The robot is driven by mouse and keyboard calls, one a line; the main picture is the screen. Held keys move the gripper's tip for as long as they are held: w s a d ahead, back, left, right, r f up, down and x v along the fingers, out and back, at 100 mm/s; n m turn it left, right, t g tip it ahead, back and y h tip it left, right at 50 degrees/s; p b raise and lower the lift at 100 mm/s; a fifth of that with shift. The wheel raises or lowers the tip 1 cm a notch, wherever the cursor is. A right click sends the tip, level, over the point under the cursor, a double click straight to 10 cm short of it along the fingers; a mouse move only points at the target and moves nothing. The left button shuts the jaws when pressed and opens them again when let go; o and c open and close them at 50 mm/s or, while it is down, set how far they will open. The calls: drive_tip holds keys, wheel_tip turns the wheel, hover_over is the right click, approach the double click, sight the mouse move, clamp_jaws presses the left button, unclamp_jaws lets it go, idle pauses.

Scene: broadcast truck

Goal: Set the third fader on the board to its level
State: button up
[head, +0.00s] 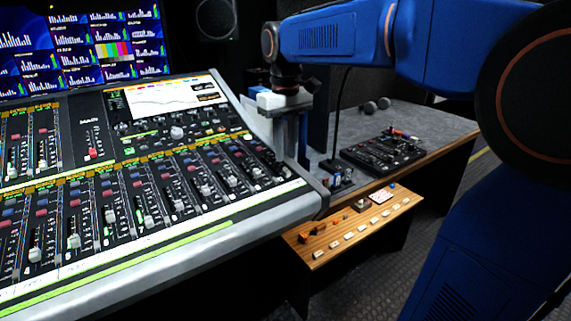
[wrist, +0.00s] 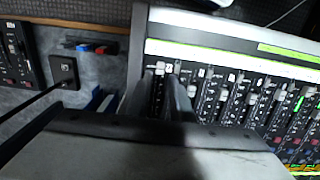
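The mixing board (head: 270,215) fills the left of the head view, with a row of faders along its sloped front. My gripper (head: 297,150) points down at the board's right end. In the wrist view my gripper (wrist: 163,88) shows two dark fingers apart, with the board's end fader strip (wrist: 159,85) seen between them. I cannot tell whether they touch anything. More fader caps, such as a pale fader cap (wrist: 223,95), run to the right in the wrist view. No clear mark shows which fader is the third. The fingertips are partly hidden in the head view.
A wooden shelf panel with buttons (head: 350,232) sits lower in front. Screens (head: 80,45) stand behind the board. Floor at the right is clear.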

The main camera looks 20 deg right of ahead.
sight(285, 169)
drive_tip(key=shift+f, duration=2.4)
clamp_jaws()
